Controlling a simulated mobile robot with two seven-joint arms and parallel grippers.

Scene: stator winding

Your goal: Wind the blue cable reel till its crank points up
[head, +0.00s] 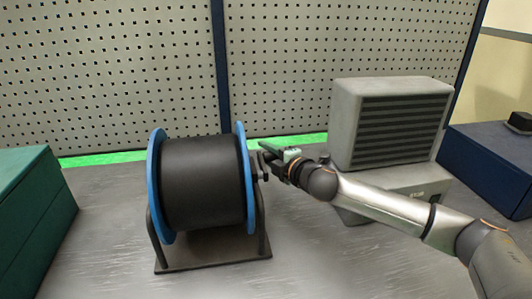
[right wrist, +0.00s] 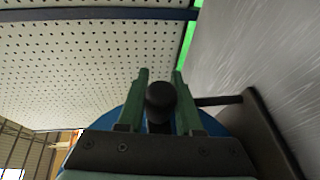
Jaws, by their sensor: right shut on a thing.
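The blue cable reel (head: 157,190) has blue end discs and a thick winding of black cable. It stands on a dark metal frame (head: 215,262) on the bench, left of the middle in the head view. Its dark crank (head: 262,174) is on the right side, partly hidden by my gripper, so its exact angle is hard to tell. My right gripper (head: 268,151) reaches it from the right. In the right wrist view, its green fingers (right wrist: 160,92) are shut on the crank's black knob (right wrist: 160,103). My left gripper is not in view.
A grey vented box (head: 392,84) stands behind my right arm on a lighter base. A dark blue box (head: 490,170) is at the right and a green box (head: 35,215) at the left. A perforated panel (head: 110,70) closes the back. The bench in front is clear.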

